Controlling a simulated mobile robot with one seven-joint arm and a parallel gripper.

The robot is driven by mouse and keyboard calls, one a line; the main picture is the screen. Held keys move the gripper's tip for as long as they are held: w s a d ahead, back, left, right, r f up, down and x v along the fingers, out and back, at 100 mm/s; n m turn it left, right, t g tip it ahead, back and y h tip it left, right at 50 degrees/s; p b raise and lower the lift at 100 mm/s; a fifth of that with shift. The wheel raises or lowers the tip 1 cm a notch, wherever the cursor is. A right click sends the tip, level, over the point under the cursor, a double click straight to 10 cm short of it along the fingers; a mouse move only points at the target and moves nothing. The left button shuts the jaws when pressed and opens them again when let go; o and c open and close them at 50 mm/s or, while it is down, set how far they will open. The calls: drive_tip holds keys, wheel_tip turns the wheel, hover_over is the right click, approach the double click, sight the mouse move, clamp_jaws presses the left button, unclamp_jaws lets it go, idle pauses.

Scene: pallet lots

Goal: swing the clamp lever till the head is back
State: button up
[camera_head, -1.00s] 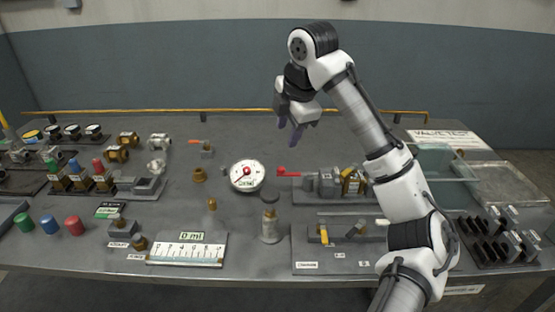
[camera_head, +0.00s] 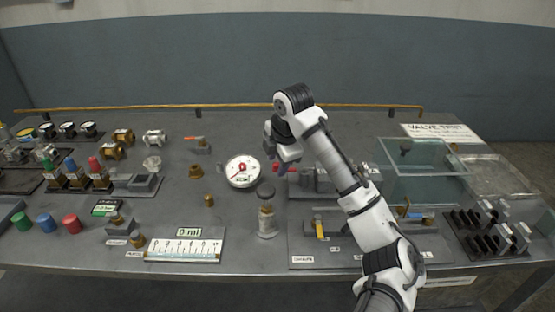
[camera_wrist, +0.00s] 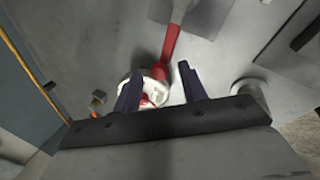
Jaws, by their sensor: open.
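A red lever (camera_head: 281,169) with a rounded end lies at the left of a metal fixture (camera_head: 308,181) on a dark base plate. My arm hides much of this fixture, so I cannot make out the clamp head. In the wrist view the red lever (camera_wrist: 170,42) runs down from the top, and its knob (camera_wrist: 159,71) shows between my fingers. My gripper (camera_head: 277,160) is open and empty, close above the lever's end. In the wrist view the open fingers (camera_wrist: 160,88) stand on either side of the knob, with no clear contact.
A round white gauge (camera_head: 243,171) stands just left of the lever. A capped bottle (camera_head: 267,222) is in front. A plate with a yellow-handled part (camera_head: 319,228) lies nearer the front edge. A clear box (camera_head: 440,165) is at right. Bare table lies behind the gauge.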

clamp_jaws()
idle(0.3)
